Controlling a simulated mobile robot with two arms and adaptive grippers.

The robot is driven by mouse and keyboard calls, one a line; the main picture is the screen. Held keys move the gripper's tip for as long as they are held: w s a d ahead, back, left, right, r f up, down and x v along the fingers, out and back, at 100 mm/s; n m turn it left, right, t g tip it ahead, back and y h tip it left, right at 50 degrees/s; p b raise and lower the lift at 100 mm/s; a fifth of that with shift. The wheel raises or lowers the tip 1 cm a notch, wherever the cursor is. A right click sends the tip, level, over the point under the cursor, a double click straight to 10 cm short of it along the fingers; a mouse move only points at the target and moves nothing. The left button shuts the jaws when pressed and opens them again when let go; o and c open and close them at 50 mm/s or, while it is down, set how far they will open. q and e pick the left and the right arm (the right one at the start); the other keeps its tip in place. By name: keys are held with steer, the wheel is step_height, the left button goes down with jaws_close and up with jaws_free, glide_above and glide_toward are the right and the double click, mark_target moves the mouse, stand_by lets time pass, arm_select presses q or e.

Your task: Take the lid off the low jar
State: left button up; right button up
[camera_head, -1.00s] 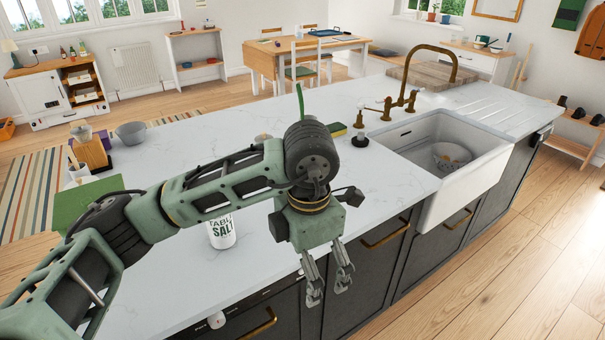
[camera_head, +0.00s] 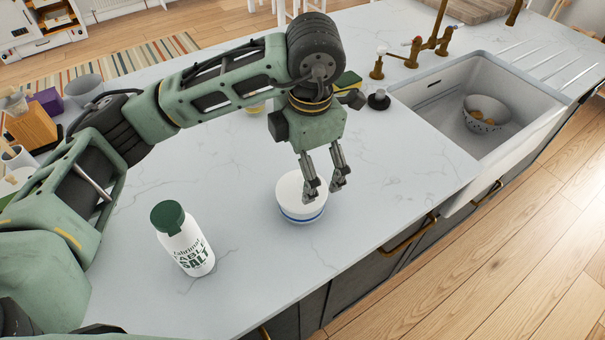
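The low jar (camera_head: 289,203) is white with a blue band and stands upright on the pale worktop. A flat white lid (camera_head: 287,187) appears to sit on it; the seam is hard to make out. My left gripper (camera_head: 324,189) points down with its two fingers apart and nothing between them. It overlaps the right part of the jar in the picture, and one finger hides some of the jar's right side. I cannot tell whether it touches the lid. My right gripper is out of view.
A salt bottle (camera_head: 184,240) with a green cap stands left of the jar, near my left arm. A white sink (camera_head: 430,110) holding a colander (camera_head: 484,114) is at the right. The worktop between jar and sink is clear. A sponge (camera_head: 347,80) lies at the back.

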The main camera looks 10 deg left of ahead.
mark_target(302, 181)
arm_select(q)
steer(key=shift+a+f, duration=0.1)
steer(key=shift+f, duration=0.45)
steer(key=shift+f+p, duration=0.35)
steer(key=shift+f, duration=0.05)
steer(key=f, duration=0.1)
steer(key=f+p, duration=0.1)
steer(key=f, duration=0.1)
steer(key=f+p, duration=0.1)
steer(key=shift+w+a+f, duration=0.2)
steer(key=shift+w+f, duration=0.15)
steer(key=shift+f, duration=0.3)
steer(key=shift+c, duration=0.3)
steer(key=c, duration=1.5)
steer(key=shift+c, duration=0.8)
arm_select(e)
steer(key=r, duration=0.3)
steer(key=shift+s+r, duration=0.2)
